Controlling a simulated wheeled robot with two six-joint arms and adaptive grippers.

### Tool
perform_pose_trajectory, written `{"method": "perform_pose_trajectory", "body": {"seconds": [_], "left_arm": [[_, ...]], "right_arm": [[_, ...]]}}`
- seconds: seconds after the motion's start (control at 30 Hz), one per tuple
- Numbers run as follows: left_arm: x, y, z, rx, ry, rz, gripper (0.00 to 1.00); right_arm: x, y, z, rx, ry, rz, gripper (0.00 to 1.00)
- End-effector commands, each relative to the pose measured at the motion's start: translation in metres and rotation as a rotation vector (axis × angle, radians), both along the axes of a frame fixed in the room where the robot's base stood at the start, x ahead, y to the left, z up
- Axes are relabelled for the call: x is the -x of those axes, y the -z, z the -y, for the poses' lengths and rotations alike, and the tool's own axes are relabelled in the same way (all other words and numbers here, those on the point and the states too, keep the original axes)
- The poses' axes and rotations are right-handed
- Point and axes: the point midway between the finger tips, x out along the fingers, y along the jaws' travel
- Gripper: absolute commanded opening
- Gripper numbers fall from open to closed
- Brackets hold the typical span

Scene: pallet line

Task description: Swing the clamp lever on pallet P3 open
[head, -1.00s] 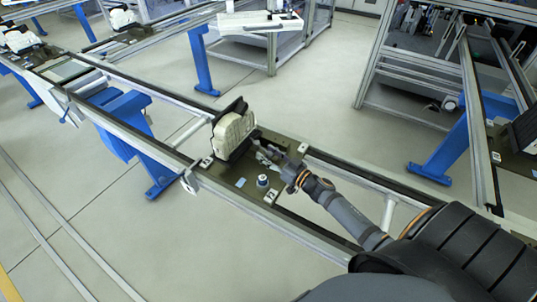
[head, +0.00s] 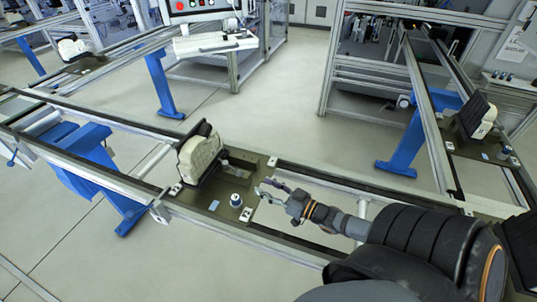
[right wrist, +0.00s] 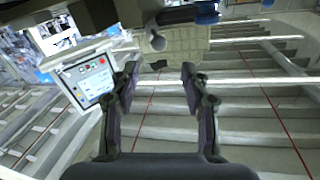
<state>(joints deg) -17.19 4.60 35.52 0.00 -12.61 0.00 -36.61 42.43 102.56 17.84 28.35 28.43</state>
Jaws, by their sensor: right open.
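The nearest pallet (head: 213,210) sits on the conveyor in the head view; I cannot read a P3 mark on it. It carries an upright cream block (head: 199,158) against a dark holder. The block also shows in the right wrist view (right wrist: 185,45). A small grey knob (right wrist: 157,42) stands before it there; it may be the lever's end. The lever itself is not clear in the head view. My right gripper (head: 263,188) is open and empty, over the pallet's right edge, apart from the block. In the right wrist view its fingers (right wrist: 159,75) are spread. My left gripper is out of view.
A post with a blue base (head: 236,201) stands on the pallet left of my right gripper. Conveyor rails (head: 300,255) run along both sides. Another pallet with a block stands at the far right (head: 484,120). A control panel (head: 205,10) is at the back.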

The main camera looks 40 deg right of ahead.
Motion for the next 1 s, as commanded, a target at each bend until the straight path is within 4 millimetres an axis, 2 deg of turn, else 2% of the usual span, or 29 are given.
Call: {"method": "perform_pose_trajectory", "body": {"seconds": [0.33,0.47,0.57,0.67,0.83,0.9,1.0], "left_arm": [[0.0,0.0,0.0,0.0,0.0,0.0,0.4],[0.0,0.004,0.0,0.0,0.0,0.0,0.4],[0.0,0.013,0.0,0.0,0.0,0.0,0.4],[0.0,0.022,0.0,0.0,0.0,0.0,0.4],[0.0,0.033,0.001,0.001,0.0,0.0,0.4],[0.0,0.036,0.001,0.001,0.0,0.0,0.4],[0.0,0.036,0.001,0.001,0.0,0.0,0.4]], "right_arm": [[0.004,0.0,0.002,0.0,0.001,0.001,0.45],[0.005,0.003,0.005,-0.098,0.007,-0.028,0.28],[0.008,0.009,0.013,-0.36,0.023,-0.102,0.14],[0.011,0.014,0.024,-0.702,0.043,-0.19,0.0],[0.015,0.021,0.043,-1.249,0.07,-0.309,0.0],[0.015,0.022,0.049,-1.399,0.074,-0.335,0.0],[0.016,0.021,0.053,-1.51,0.077,-0.354,0.0]]}}
